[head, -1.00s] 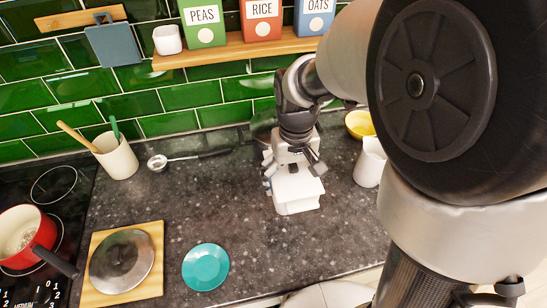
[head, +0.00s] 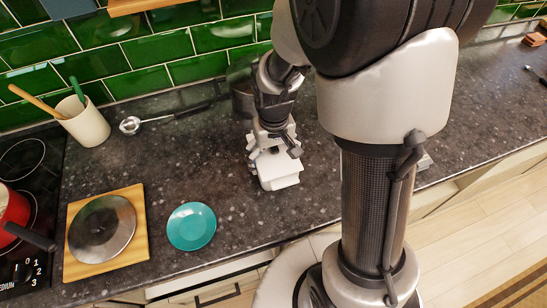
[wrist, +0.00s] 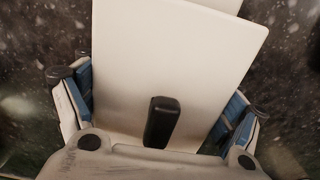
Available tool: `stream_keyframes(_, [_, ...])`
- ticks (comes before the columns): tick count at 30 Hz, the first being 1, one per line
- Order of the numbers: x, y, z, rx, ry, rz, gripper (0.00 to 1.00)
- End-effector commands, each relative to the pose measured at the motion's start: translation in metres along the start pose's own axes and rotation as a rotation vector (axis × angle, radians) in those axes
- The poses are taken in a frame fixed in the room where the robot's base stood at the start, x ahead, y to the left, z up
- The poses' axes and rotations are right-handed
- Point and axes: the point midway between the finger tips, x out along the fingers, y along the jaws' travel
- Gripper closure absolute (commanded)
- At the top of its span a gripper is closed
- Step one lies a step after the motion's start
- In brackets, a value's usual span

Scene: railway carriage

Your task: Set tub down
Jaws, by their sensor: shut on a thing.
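The white tub (head: 279,175) is at the worktop, right of the teal plate. My gripper (head: 273,146) points down and is shut on it from above. In the wrist view the tub (wrist: 175,55) fills the middle, between the blue-padded fingers of my gripper (wrist: 158,92), one at each side. A short black piece shows in front of its pale face. The tub's underside is hidden, so I cannot tell whether it touches the dark speckled worktop (head: 240,210).
A teal plate (head: 191,226) and a wooden board (head: 133,264) with a metal lid (head: 102,229) lie to the left. The red pan (head: 12,215) is at far left.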

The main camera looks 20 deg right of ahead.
Motion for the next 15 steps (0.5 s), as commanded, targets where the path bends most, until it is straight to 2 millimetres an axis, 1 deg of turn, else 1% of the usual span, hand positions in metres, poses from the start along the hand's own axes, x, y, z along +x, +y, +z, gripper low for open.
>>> stream_keyframes(3, [-0.0016,0.0,-0.0006,0.0,0.002,0.0,0.7])
stream_keyframes(7, [0.0024,0.0,-0.0005,0.0,0.001,0.0,0.7])
stream_keyframes(8, [0.0029,0.0,0.0,0.0,0.0,0.0,0.14])
stream_keyframes(12, [0.0019,0.0,0.0,0.0,0.0,0.0,0.05])
stream_keyframes(15, [0.0019,0.0,0.0,0.0,0.0,0.0,0.0])
